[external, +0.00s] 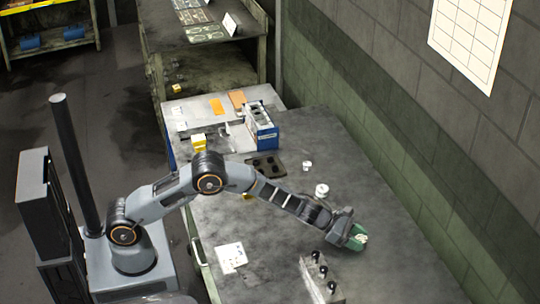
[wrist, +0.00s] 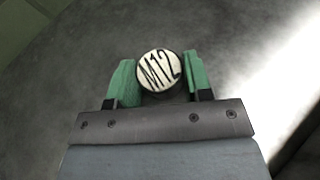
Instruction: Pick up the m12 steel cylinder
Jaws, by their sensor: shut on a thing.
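The m12 steel cylinder (wrist: 160,70) shows its pale round end face, marked M12, in the wrist view. My gripper (wrist: 160,80) has a green finger on each side of it, and the fingers are shut on it. In the external view my gripper (external: 357,238) is at the end of the outstretched arm, over the right part of the grey workbench (external: 400,270). A small pale spot between the green fingers there is the cylinder (external: 362,238). I cannot tell whether the cylinder touches the bench.
Two pale cylinders (external: 322,190) (external: 307,166) stand on the bench behind my gripper. A grey block with black knobs (external: 318,272) is at the front. A dark tray with holes (external: 266,166) and a blue box (external: 262,130) are farther back. The wall (external: 420,190) borders the bench at the right.

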